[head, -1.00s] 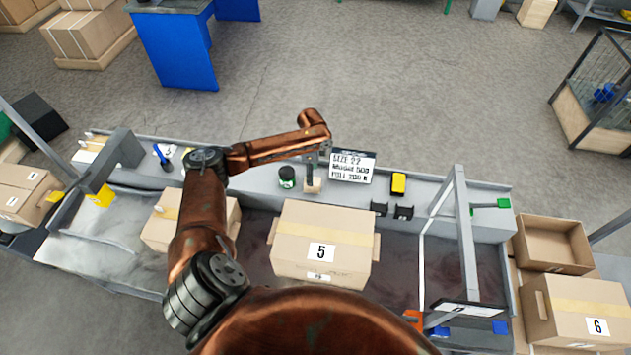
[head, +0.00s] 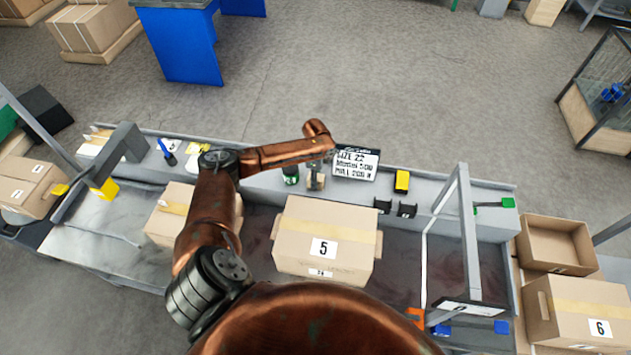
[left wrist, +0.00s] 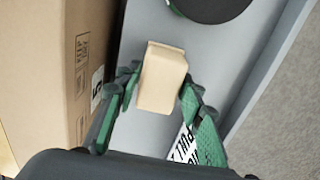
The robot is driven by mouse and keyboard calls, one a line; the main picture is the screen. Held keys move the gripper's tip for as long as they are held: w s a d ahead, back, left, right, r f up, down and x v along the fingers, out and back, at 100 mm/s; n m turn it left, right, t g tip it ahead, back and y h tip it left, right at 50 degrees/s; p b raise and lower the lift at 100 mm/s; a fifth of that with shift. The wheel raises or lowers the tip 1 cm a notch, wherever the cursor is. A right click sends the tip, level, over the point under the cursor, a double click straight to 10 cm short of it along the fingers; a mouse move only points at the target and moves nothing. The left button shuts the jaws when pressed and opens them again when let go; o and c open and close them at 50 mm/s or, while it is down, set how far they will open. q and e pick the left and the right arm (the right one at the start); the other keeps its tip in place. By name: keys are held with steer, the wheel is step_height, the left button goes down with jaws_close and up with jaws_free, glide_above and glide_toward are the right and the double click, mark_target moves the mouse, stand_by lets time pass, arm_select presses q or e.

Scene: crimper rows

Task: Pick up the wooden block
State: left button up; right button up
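The wooden block (left wrist: 162,78) is a small pale tan block on the grey ledge of the workbench. In the head view the block (head: 316,183) shows just below my left gripper (head: 316,172), partly covered by it. In the left wrist view the green fingers of my left gripper (left wrist: 161,80) stand on either side of the block, very close to its sides. They look open around it, though firm contact is hard to judge. The block still looks to rest on the ledge. My right gripper is not in view.
A closed carton marked 5 (head: 322,247) sits in front. A yellow item (head: 402,181) and black holders (head: 394,207) lie farther right.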

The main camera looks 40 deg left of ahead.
arm_select(q)
steer(key=c, duration=0.8)
steer(key=shift+r, duration=0.1)
steer(key=shift+r, duration=0.4)
step_height(320, 180, up, 2)
steer(key=shift+r, duration=0.15)
steer(key=s+a+r+p, duration=0.1)
steer(key=s+r, duration=0.8)
steer(key=s, duration=0.5)
steer(key=shift+a+r+p, duration=0.3)
steer(key=shift+r+p, duration=0.05)
steer(key=shift+r, duration=0.05)
